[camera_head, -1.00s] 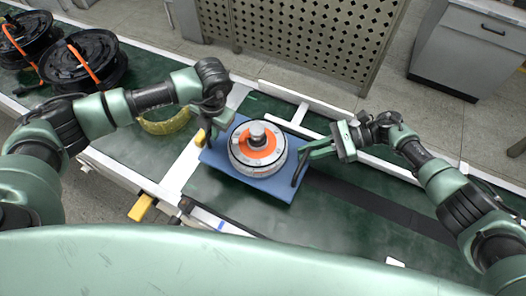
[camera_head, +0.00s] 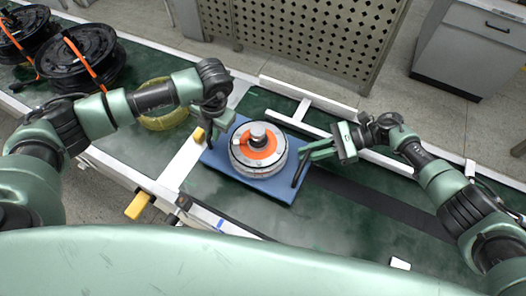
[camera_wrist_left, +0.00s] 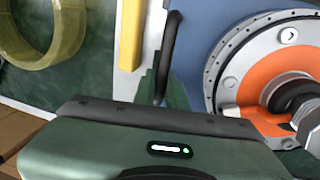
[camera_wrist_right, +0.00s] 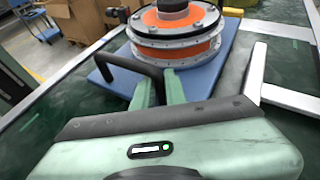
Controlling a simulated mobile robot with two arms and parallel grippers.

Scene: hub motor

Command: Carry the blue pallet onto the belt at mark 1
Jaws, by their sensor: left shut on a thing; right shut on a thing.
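The blue pallet (camera_head: 272,188) is a flat square plate over the green belt (camera_head: 345,222) in the head view. A round silver and orange hub motor (camera_head: 258,150) stands upright on it. My left gripper (camera_head: 212,134) is shut on the black handle at the pallet's left side; that handle shows in the left wrist view (camera_wrist_left: 168,58). My right gripper (camera_head: 306,158) is shut on the black handle at its right side, which shows in the right wrist view (camera_wrist_right: 128,64). I cannot tell whether the pallet touches the belt. No numbered mark is readable.
A yellow ring (camera_head: 164,118) and black wheels with orange straps (camera_head: 82,60) lie to the left. White rails (camera_head: 308,107) run behind the pallet. A yellow block (camera_head: 137,205) sits at the near belt edge. The dark-striped belt right of the pallet is clear.

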